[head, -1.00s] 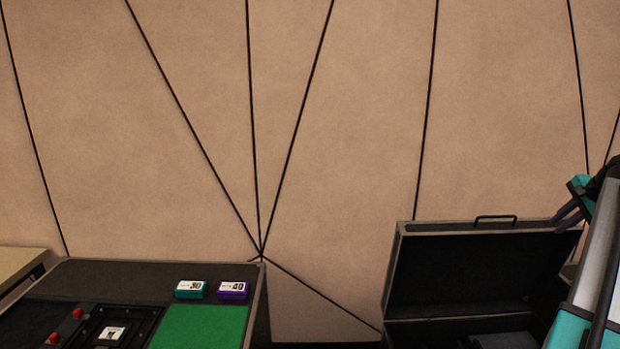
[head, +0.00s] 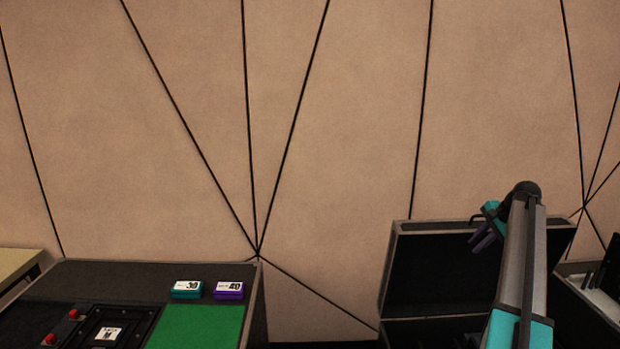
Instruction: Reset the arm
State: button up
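My arm (head: 525,265) rises from the bottom right in the head view, with a teal lower part and a grey link. My gripper (head: 478,242) hangs at its upper end and points down and left, in front of the open lid of a black case. Its purple fingers are small and seen from the side, so I cannot tell whether they are apart. I see nothing held in it.
An open black case (head: 395,270) stands behind my arm. At the left, a dark console has a green panel (head: 200,328), a teal box (head: 187,290), a purple box (head: 229,290) and red knobs (head: 73,314). Another case (head: 585,300) is at far right. The wall is bare.

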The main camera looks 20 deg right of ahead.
jog(key=w+a+f+n+g+y, duration=0.1)
jog(key=w+a+f, duration=0.1)
jog(key=a+f, duration=0.4)
jog(key=w+a+f+g+y, duration=0.1)
jog(key=w+a+f, duration=0.2)
jog(key=a+f, duration=0.3)
jog(key=s+a+f+n+g+y, duration=0.1)
jog(key=s+a+f+n+g, duration=0.15)
jog(key=a+f, duration=1.15)
jog(key=s+a+f+n+g, duration=0.2)
jog(key=s+a+f, duration=0.2)
jog(key=a+f, duration=1.1)
jog(key=s+a+f+n+g+h, duration=0.1)
jog(key=s+a+f+n+g, duration=0.1)
jog(key=s+a+f, duration=0.55)
jog(key=s+a+f+n+g, duration=0.1)
jog(key=s+a+f+n, duration=0.2)
jog(key=s+a, duration=0.85)
jog(key=s+f+n+g+h, duration=0.1)
jog(key=s+n, duration=0.7)
jog(key=s, duration=1.2)
jog(key=shift+s+a+f+g+h, duration=0.25)
jog(key=shift+s+f+g+h, duration=0.15)
jog(key=shift+f+h, duration=0.55)
